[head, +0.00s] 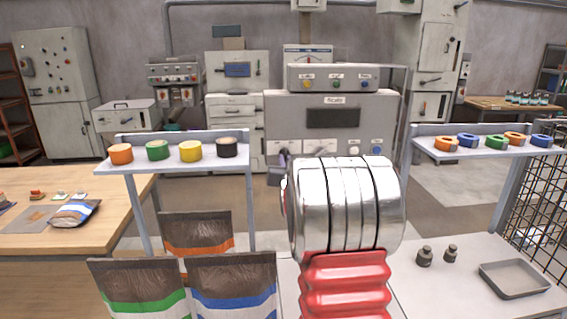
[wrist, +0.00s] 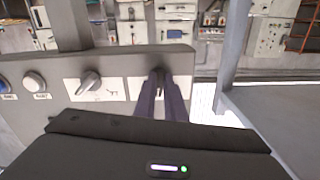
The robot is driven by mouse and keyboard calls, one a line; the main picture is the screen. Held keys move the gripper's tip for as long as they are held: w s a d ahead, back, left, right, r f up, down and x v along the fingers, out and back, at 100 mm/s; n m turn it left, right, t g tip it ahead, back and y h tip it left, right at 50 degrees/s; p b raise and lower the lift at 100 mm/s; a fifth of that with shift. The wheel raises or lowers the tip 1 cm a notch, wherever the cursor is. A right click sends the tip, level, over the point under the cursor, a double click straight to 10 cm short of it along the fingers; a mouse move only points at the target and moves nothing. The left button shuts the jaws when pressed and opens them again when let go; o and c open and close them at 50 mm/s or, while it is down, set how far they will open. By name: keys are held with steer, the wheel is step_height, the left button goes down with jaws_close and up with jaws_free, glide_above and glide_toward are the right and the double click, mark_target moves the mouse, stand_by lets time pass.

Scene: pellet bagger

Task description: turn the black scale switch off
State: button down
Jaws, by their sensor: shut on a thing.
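The scale cabinet (head: 380,113) stands ahead, with a dark display and a front panel with pale plates. In the wrist view, my gripper (wrist: 161,77) has its dark fingers shut on the black scale switch (wrist: 160,90), at a pale plate on this panel. The fingers cover most of the switch, so its exact angle cannot be told. In the head view, my gripper (head: 284,158) shows as small dark fingers at the panel's left plate, partly hidden behind my own arm.
A grey rotary knob (wrist: 89,82) sits on the neighbouring plate, with a white button (wrist: 34,81) and a blue button beyond it. A shelf with coloured pots (head: 174,155) stands left and a shelf with coloured rings (head: 484,143) right. Bags stand below the left shelf.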

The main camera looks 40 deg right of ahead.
steer(key=n, duration=0.4)
steer(key=shift+r+n, duration=0.4)
steer(key=shift+n, duration=1.6)
steer(key=shift+w, duration=0.1)
steer(key=c, duration=2.2)
jaws_free()
steer(key=o, duration=0.4)
steer(key=shift+d+f, duration=0.1)
steer(key=shift+f, duration=0.1)
steer(key=shift+s, duration=0.2)
steer(key=v, duration=1.3)
steer(key=shift+s+a+f, duration=0.1)
steer(key=shift+s+a, duration=0.1)
steer(key=shift+a, duration=0.1)
